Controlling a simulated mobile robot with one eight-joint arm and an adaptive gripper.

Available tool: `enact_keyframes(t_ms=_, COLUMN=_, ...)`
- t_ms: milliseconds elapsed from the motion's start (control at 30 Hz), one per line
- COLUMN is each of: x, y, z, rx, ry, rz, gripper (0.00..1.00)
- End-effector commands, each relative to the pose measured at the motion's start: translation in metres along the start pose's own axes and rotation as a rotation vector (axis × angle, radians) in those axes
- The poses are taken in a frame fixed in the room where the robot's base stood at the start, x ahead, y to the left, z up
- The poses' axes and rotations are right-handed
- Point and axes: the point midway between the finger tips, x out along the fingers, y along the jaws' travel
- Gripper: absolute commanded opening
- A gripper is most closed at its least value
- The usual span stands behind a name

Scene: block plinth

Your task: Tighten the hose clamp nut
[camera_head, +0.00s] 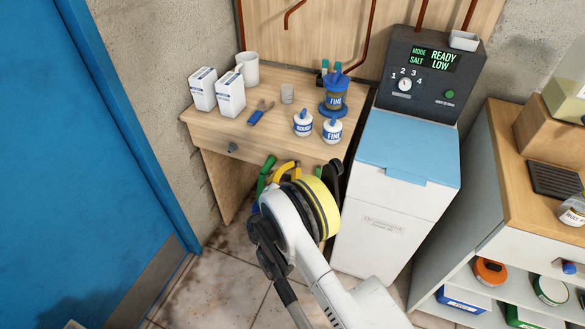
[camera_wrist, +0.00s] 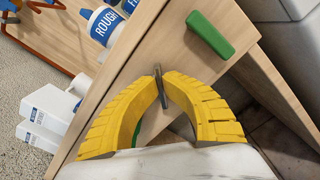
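No hose clamp or nut can be made out in either view. My gripper (camera_head: 288,166) is in front of the wooden workbench, just below its front edge. In the wrist view its two curved yellow fingers (camera_wrist: 160,82) come together at the tips, with only a thin dark grey strip between them. I see no clear object held there. A green handle-like piece (camera_wrist: 210,35) lies beyond the fingers against the wood. In the head view a green piece (camera_head: 265,172) shows left of the fingers. A blue-handled tool (camera_head: 258,114) lies on the workbench.
The workbench (camera_head: 272,138) bears white cartons (camera_head: 230,94), a mug (camera_head: 247,69), a blue FINE unit (camera_head: 335,92) and small white pots (camera_head: 303,123). A blue-lidded machine (camera_head: 412,147) stands right of it, then a shelf unit (camera_head: 519,180). A blue door (camera_head: 75,170) is left.

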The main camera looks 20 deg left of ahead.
Motion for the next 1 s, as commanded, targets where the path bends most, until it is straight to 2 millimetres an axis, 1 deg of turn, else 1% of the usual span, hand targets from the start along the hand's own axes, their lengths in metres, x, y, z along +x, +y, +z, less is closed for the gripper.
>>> enact_keyframes(t_ms=600, x=0.0015, y=-0.0033, z=-0.0011, rx=0.568, ry=0.001, rz=0.001, gripper=0.0)
enact_keyframes(t_ms=800, x=0.0014, y=-0.0037, z=-0.0017, rx=0.707, ry=0.001, rz=0.002, gripper=0.0)
enact_keyframes(t_ms=1000, x=0.0013, y=-0.0038, z=-0.0022, rx=0.8, ry=0.002, rz=0.003, gripper=0.0)
